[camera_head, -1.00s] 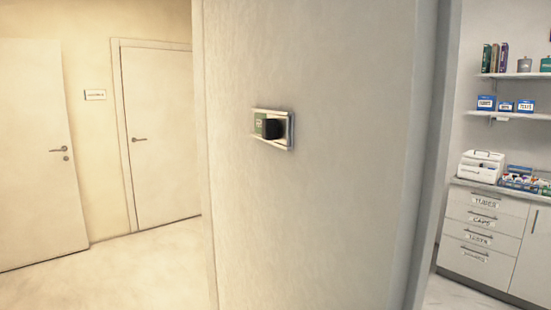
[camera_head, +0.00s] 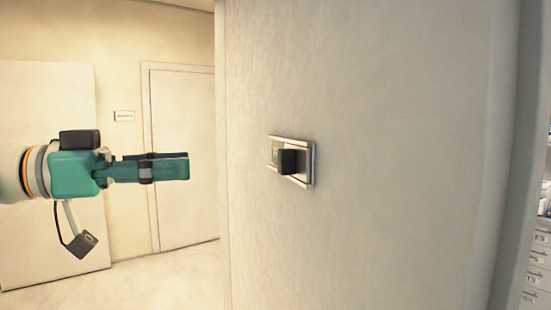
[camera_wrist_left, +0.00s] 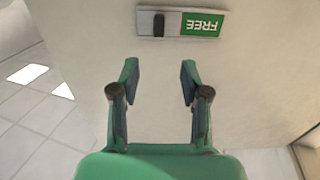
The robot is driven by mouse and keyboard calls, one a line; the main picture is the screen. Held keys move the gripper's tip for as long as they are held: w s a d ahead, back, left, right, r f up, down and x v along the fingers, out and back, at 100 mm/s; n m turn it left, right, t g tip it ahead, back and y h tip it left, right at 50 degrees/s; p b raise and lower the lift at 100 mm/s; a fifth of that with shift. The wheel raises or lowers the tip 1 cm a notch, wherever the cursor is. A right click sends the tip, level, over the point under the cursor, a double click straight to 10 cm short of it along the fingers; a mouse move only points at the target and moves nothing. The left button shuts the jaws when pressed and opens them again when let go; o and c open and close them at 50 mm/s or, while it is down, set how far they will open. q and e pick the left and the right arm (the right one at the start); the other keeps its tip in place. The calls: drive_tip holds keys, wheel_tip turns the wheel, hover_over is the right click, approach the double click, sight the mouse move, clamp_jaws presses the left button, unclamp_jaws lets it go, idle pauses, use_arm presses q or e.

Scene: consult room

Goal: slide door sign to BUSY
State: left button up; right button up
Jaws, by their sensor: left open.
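The door sign (camera_head: 307,165) is a small framed slider on the pale wall, seen at an angle in the head view. My right gripper is not seen.
The wall (camera_head: 400,130) around the sign is bare. A closed door (camera_head: 183,150) and a small plaque (camera_head: 124,116) are behind my left arm. Drawers (camera_head: 535,270) show at the far right edge. Floor shows at lower left.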

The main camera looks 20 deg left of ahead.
sight(279, 161)
use_arm(q)
drive_tip(key=p+x, duration=0.3)
drive_tip(key=x, duration=1.1)
drive_tip(key=shift+w+d+f+p, duration=0.1)
drive_tip(key=shift+p, duration=0.2)
clamp_jaws()
